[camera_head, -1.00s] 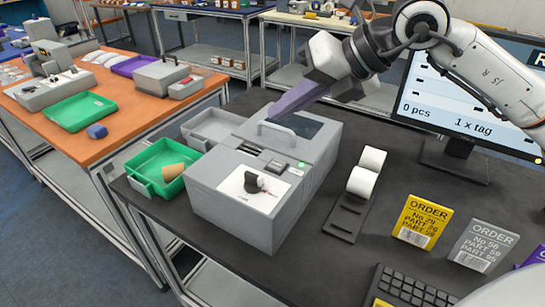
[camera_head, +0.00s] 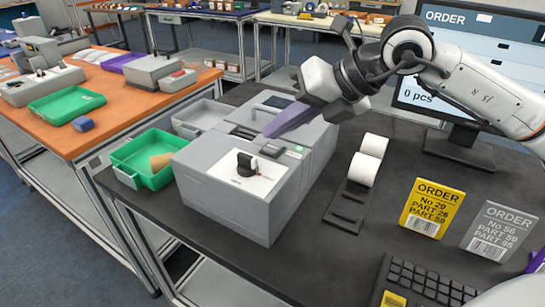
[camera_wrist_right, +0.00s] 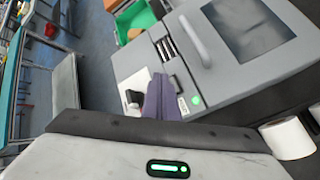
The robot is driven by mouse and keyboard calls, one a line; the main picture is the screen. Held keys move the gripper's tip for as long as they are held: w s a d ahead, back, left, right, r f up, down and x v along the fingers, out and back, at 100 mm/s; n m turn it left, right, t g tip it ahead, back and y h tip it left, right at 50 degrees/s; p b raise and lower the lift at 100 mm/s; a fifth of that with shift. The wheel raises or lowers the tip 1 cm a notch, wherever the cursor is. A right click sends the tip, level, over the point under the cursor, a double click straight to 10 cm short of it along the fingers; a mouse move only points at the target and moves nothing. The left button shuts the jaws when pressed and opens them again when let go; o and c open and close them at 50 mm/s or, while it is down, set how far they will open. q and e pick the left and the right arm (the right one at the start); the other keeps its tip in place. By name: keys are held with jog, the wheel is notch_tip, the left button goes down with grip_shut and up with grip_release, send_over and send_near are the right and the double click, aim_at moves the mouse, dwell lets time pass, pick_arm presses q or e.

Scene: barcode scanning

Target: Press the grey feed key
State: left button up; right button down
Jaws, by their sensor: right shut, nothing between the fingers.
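The grey box-shaped machine (camera_head: 215,205) stands on the dark table. Its top carries a black knob (camera_head: 246,164) on a white plate, a slotted strip and a green light (camera_head: 298,148). A small dark grey key (camera_head: 271,150) sits between the strip and the light; it also shows in the right wrist view (camera_wrist_right: 175,84). My right gripper (camera_head: 268,134) is shut and empty, its purple fingers pointing down just above the key in the head view. In the wrist view the fingertips are beside the key; contact cannot be told.
A green tray (camera_head: 140,165) with a brown piece stands left of the machine. White rolls (camera_head: 363,168) on a dark holder stand to its right. A yellow order card (camera_head: 428,207), a grey order card (camera_head: 497,231), a keyboard (camera_head: 425,282) and a monitor (camera_head: 466,145) stand farther right.

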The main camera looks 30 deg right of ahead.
jog(key=shift+f, duration=0.1)
dwell(0.9)
dwell(0.8)
jog(key=shift+f+b, duration=0.45)
dwell(0.3)
